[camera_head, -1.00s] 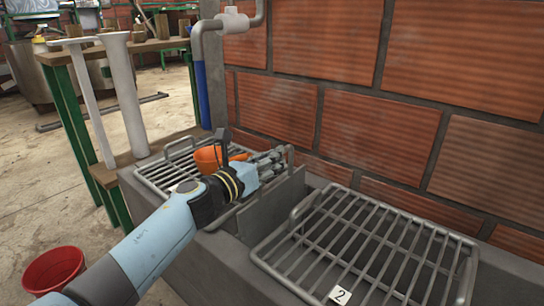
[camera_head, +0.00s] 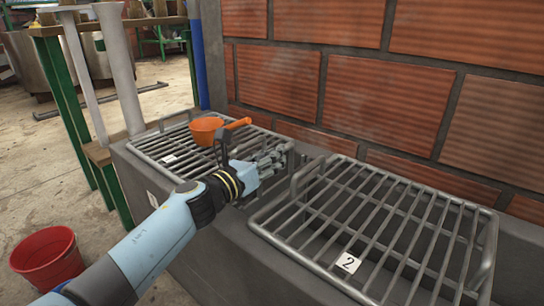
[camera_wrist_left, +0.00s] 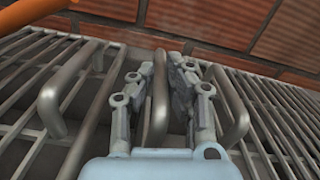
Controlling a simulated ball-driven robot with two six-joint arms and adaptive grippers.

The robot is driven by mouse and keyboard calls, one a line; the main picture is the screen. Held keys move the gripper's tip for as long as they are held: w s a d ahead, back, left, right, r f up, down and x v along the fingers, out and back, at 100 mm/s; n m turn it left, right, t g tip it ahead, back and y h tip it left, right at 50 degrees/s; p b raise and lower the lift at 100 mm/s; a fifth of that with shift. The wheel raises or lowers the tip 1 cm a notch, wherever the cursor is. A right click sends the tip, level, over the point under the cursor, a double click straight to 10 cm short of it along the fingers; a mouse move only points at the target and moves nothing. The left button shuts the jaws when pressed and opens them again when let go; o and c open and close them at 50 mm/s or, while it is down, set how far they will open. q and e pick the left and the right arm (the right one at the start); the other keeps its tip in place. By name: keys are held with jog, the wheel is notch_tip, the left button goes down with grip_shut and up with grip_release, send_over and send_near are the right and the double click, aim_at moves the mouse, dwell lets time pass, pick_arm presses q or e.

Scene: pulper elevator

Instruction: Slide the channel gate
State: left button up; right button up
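The channel gate sits in the slot between the two grates. In the left wrist view its grey bar handle (camera_wrist_left: 159,100) stands upright between the fingers of my left gripper (camera_wrist_left: 162,75). In the head view my left gripper (camera_head: 283,158) is low between the grates, shut on the handle. The gate's plate is mostly hidden by the gripper and the channel walls. My right gripper is not in view.
A left grate (camera_head: 172,146) holds an orange scoop (camera_head: 207,130). A right grate (camera_head: 385,225) carries a label "2" (camera_head: 348,262). The brick wall (camera_head: 300,80) stands close behind. A red bucket (camera_head: 47,258) is on the floor at left.

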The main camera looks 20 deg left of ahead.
pick_arm(q)
jog(key=o, duration=0.3)
jog(key=shift+s+f, duration=0.15)
jog(key=shift+f, duration=0.35)
jog(key=shift+d+r, duration=0.1)
jog(key=shift+r, duration=0.05)
jog(key=v, duration=1.2)
jog(key=shift+r, duration=0.1)
